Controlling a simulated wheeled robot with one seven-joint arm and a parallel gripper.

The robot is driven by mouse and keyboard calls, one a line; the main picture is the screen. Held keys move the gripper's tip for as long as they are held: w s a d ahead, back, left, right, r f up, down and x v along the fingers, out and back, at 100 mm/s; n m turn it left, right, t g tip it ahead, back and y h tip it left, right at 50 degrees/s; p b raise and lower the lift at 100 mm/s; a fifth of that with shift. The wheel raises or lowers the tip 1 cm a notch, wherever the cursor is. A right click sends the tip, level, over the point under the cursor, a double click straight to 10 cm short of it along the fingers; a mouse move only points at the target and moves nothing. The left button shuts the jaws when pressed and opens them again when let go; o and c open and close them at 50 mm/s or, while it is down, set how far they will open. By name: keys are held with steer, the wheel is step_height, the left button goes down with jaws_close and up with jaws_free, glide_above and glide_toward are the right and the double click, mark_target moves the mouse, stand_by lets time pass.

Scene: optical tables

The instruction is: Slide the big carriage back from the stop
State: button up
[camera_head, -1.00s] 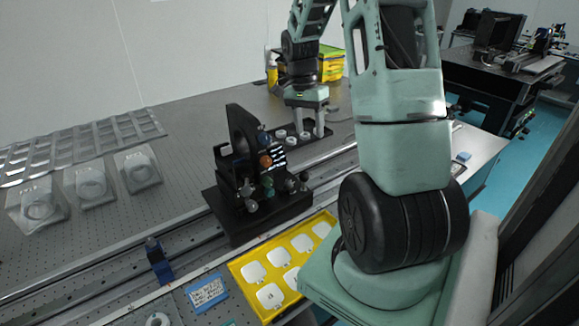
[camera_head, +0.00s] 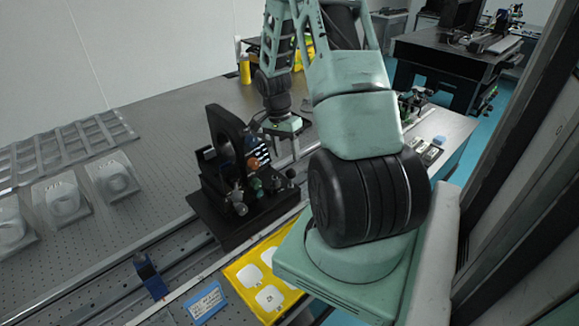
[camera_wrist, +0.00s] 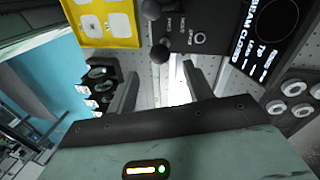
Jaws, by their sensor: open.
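The big carriage (camera_head: 238,212) is a black block on the long rail, with a tall black ring mount and several knobs. In the wrist view its dark plate and round knobs (camera_wrist: 186,30) show at the top, just beyond my fingertips. My gripper (camera_head: 284,152) is open and empty, beyond the carriage and to its right. In the wrist view my gripper (camera_wrist: 162,80) has its two fingers spread, with no carriage part visibly between them. A blue block with a dark top (camera_head: 150,277), which looks like the stop, sits on the rail at the lower left, apart from the carriage.
A yellow tray (camera_head: 238,268) with white pieces lies in front of the rail, beside a blue label (camera_head: 206,302). Clear cases (camera_head: 62,200) and a grey grid tray (camera_head: 70,150) lie at left. A yellow bottle (camera_head: 245,70) stands behind. The rail between carriage and blue block is clear.

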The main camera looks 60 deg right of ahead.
steer(key=f, duration=0.3)
steer(key=s+f+p, duration=0.1)
steer(key=f, duration=0.2)
steer(key=shift+s+f, duration=0.15)
steer(key=shift+f, duration=0.15)
jaws_close()
steer(key=d, duration=0.2)
steer(key=s+d, duration=0.1)
steer(key=shift+s+d, duration=0.1)
steer(key=shift+d, duration=0.25)
